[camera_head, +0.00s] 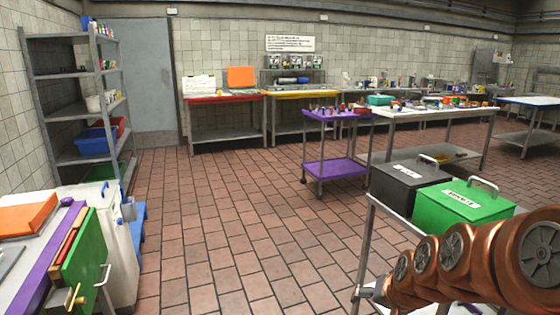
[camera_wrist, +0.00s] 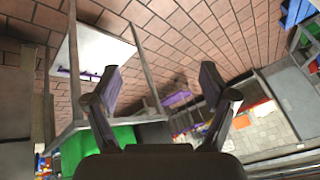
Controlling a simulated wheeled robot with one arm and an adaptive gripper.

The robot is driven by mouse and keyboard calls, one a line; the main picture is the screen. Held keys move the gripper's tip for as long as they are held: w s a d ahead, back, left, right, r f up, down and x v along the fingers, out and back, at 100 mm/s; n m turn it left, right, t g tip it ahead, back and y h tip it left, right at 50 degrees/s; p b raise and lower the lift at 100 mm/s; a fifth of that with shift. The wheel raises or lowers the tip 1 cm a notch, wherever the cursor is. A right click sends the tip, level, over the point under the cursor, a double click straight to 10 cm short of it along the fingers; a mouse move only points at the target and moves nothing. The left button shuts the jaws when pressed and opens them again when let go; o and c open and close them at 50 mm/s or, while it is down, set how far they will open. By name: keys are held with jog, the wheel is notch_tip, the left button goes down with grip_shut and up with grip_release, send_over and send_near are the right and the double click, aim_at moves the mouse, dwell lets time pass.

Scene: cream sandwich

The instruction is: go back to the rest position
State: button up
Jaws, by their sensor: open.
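My gripper (camera_wrist: 161,82) shows in the wrist view with its two dark fingers spread wide apart. It is open, and nothing is between the fingers. The wrist view looks down at a tilt over the tiled floor, with a green surface partly hidden behind the left finger. In the head view my copper-coloured arm reaches in from the lower right, in front of a metal cart. The fingers cannot be made out clearly there.
A black box (camera_head: 401,184) and a green box (camera_head: 462,204) stand on the metal cart (camera_head: 372,225) beside my arm. A purple cart (camera_head: 334,169) stands further back. Shelves (camera_head: 77,85) are at left. The tiled floor (camera_head: 222,215) in the middle is clear.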

jog(key=s+a+r+n+g+p, duration=0.1)
jog(key=s+r+g+p, duration=0.1)
jog(key=s, duration=0.7)
jog(key=s+a+r+n+g+p, duration=0.1)
jog(key=s+r+p, duration=0.4)
jog(key=s, duration=0.5)
jog(key=s+a+r+n+g+h+p, duration=0.1)
jog(key=s+r+n+g+p, duration=0.1)
jog(key=s, duration=0.7)
notch_tip(320, 180, up, 4)
jog(key=g+p, duration=0.1)
jog(key=g, duration=0.1)
jog(key=shift+s+n+g+p, duration=0.2)
jog(key=shift+n+g+p, duration=0.1)
jog(key=shift+g, duration=0.1)
jog(key=shift+f, duration=0.1)
dwell(3.5)
